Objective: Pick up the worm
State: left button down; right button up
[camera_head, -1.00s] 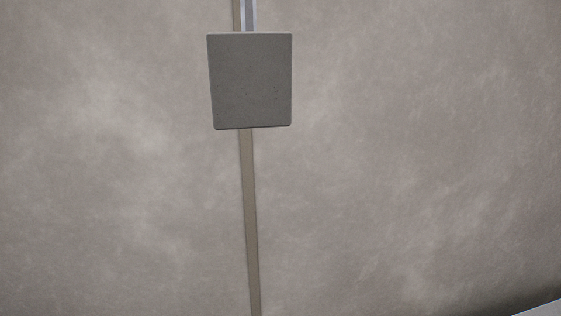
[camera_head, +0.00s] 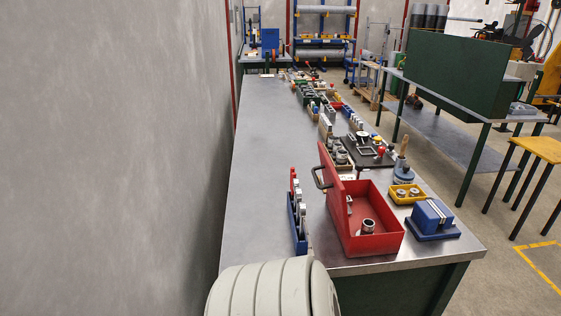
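I cannot make out a worm among the many small parts on the long steel workbench (camera_head: 268,150). A red metal box (camera_head: 375,245) stands open near the bench's near end, its lid raised on the left side. A small metal ring-shaped part (camera_head: 368,226) sits inside the box, and a smaller part lies behind it. Neither of my grippers is in view.
A narrow blue tray (camera_head: 296,222) with metal parts stands left of the box. A yellow tray (camera_head: 405,193) and a blue block (camera_head: 433,217) are to its right. Small bins line the bench's right edge; its left is clear. A yellow stool (camera_head: 540,148) stands right.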

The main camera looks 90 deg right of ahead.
aim_at(367, 226)
jog(key=z, duration=2)
